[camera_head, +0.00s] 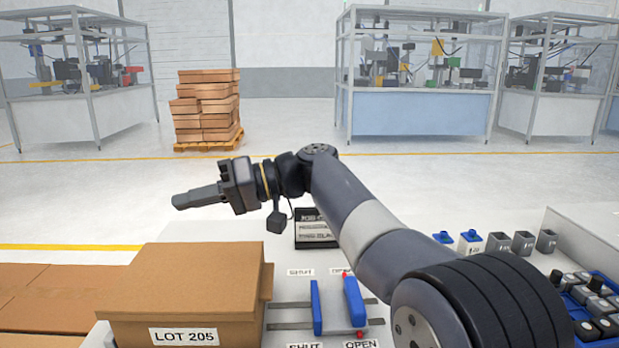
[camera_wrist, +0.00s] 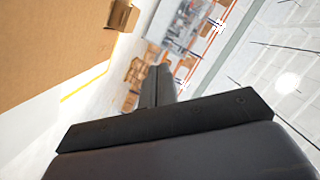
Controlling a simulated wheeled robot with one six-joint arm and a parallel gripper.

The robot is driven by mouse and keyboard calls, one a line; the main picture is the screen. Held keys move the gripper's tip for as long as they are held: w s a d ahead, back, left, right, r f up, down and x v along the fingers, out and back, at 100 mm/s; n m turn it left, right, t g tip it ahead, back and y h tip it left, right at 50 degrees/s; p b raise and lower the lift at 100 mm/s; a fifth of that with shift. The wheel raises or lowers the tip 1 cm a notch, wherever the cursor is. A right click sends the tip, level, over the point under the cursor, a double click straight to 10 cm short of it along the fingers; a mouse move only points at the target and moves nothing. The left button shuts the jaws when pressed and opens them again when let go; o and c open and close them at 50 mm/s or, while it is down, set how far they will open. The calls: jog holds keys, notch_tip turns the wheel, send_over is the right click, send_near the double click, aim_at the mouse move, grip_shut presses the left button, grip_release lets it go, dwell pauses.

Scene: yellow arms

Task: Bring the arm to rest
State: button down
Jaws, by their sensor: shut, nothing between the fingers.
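My arm reaches up and to the left over the work table in the head view. My gripper (camera_head: 178,201) is shut and empty, pointing left in the air above the table's back left part. In the wrist view its two dark fingers (camera_wrist: 158,85) lie together with nothing between them. The gripper is apart from the cardboard box (camera_head: 195,290) marked LOT 205, which stands below it. My forearm partly hides a dark sign (camera_head: 314,232).
A fixture with blue jaws (camera_head: 316,308) and SHUT and OPEN labels sits right of the box. Grey cups (camera_head: 522,243), some with blue parts, and a blue tray (camera_head: 577,296) of parts stand at right. Stacked cartons (camera_head: 205,108) and glazed cells (camera_head: 420,75) are far behind. Air around the gripper is clear.

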jog(key=shift+w+a+r+m+g+p, duration=0.1)
jog(key=shift+w+r+m+p, duration=0.45)
jog(key=shift+p, duration=0.6)
jog(key=shift+w+d+r+m+g+p, duration=0.15)
jog(key=shift+w+m+p, duration=0.35)
jog(key=shift+w+p, duration=0.55)
jog(key=shift+w+a+r+m+g+p, duration=0.15)
jog(key=shift+w+r+m+p, duration=0.45)
jog(key=shift+p, duration=0.6)
jog(key=shift+w+f, duration=0.15)
jog(key=shift+f, duration=0.05)
